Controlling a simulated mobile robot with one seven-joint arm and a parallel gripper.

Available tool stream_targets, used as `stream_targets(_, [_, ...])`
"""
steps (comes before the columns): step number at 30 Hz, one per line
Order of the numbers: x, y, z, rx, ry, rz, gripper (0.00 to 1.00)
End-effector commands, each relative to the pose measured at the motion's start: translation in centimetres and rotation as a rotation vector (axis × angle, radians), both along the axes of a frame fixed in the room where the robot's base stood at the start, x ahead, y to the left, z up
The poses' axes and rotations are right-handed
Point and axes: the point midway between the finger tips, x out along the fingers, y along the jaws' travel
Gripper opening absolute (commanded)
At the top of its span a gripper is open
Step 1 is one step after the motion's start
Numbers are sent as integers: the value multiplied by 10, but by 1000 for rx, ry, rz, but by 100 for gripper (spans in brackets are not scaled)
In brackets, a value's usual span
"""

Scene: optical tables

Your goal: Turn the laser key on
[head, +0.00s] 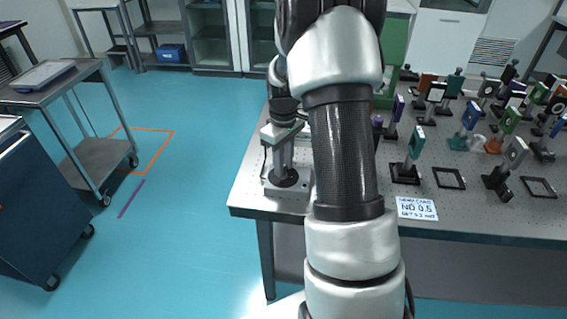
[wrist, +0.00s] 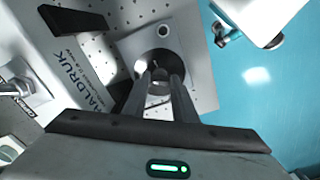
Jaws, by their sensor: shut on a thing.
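My gripper (head: 286,171) points straight down at the left end of the optical table, left of my arm. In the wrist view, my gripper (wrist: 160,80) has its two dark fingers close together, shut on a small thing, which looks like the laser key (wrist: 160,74). The key is mostly hidden between the fingertips. It sits over a dark round face on a grey plate (wrist: 181,44). The plate also shows in the head view as a grey base (head: 272,189). The key's turn angle cannot be made out.
A box with dark lettering (wrist: 75,50) stands close left of the fingers in the wrist view. Several optic mounts (head: 470,115) and a label card (head: 416,208) are on the table (head: 450,222). A cart (head: 95,155) stands left; floor between is clear.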

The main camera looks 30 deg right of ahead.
Motion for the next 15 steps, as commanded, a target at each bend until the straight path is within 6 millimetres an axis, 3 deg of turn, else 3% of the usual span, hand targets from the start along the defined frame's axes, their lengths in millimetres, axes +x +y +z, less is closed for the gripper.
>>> stream_targets(15, [0, 0, 1, -1, -1, -489, 3])
